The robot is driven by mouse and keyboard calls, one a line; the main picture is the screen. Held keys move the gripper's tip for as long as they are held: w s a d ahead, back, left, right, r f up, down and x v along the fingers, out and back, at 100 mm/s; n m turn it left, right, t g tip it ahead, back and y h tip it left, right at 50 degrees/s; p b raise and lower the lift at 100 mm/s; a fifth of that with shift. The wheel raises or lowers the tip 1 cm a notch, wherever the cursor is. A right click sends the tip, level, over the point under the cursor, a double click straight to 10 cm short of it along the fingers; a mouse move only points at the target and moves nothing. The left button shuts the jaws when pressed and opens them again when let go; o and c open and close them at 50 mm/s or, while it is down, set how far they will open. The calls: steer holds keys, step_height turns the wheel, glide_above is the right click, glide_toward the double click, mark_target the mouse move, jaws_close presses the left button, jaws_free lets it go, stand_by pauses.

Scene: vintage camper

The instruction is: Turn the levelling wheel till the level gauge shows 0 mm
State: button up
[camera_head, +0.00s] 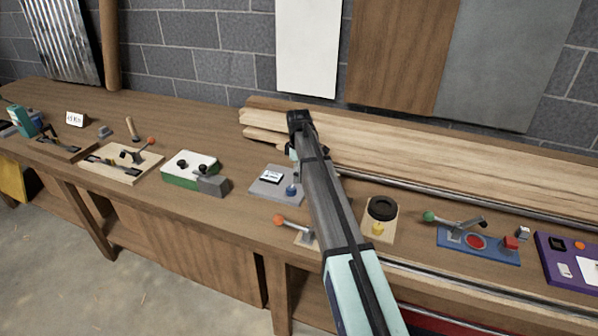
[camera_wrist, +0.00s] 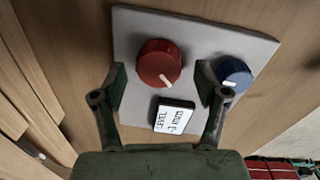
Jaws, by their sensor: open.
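A grey panel (camera_head: 265,195) lies on the workbench; it also shows in the wrist view (camera_wrist: 135,30). On it are a red knob (camera_wrist: 159,63) with a white pointer line, a blue knob (camera_wrist: 234,74) with a white mark, and a white level gauge (camera_wrist: 174,116). The gauge reads "LEVEL" and what looks like -1 mm; the digit is small. Which knob is the levelling wheel is not labelled. My gripper (camera_wrist: 161,84) is open above the panel, its fingers on either side of the red knob, apparently not touching it. In the head view my arm hides the red knob.
Wooden planks (camera_head: 440,165) lie along the back of the bench (camera_head: 225,130). A green-and-white box (camera_head: 190,168) stands left of the panel. An orange-knobbed lever (camera_head: 279,220) is in front, and a board with a black ring (camera_head: 381,208) is to the right.

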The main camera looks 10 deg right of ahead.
steer(key=shift+f, duration=0.35)
steer(key=shift+c, duration=0.3)
steer(key=c, duration=1.1)
steer(key=shift+m, duration=0.5)
